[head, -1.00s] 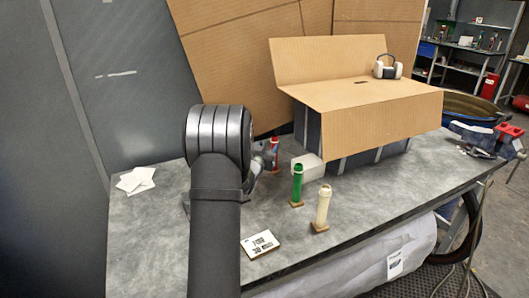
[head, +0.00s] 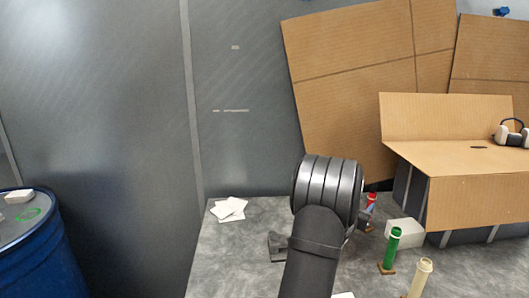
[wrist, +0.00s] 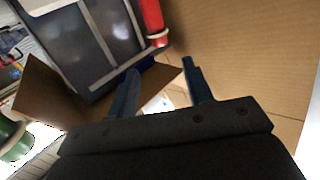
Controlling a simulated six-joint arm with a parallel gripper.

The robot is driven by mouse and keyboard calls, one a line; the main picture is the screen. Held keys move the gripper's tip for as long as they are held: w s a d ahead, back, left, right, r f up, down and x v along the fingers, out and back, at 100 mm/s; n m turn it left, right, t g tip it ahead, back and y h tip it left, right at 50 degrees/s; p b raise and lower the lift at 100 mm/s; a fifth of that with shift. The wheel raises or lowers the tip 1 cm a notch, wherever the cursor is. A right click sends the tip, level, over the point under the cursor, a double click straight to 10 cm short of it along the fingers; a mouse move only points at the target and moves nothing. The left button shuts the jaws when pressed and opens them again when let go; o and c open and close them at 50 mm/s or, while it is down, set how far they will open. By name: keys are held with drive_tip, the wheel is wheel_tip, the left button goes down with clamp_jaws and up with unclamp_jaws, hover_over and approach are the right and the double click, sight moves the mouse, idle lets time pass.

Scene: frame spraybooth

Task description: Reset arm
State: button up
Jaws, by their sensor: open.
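My arm rises in the middle of the head view, and its dark rounded joint hides most of my gripper. In the wrist view my gripper (wrist: 160,66) shows two dark blue fingers spread apart, with nothing between them. A red tube (wrist: 152,20) with a cream ring is beyond the fingertips, apart from them. It also shows in the head view (head: 371,200), just right of my arm. A green tube (head: 393,246) stands on a small brown base, right of my arm. Part of it shows at the left edge of the wrist view (wrist: 12,138).
A cream tube (head: 421,278) stands at the front right. A white block (head: 405,232) lies behind the green tube. A cardboard-topped box (head: 470,180) carries a headset (head: 512,133). White papers (head: 229,209) lie on the grey table (head: 225,265). A blue drum (head: 40,255) stands at far left.

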sight(373, 192)
drive_tip(key=x, duration=1)
drive_tip(key=shift+w+d, duration=0.2)
drive_tip(key=shift+d, duration=0.05)
drive_tip(key=shift+w+r, duration=0.1)
drive_tip(key=shift+r, duration=1)
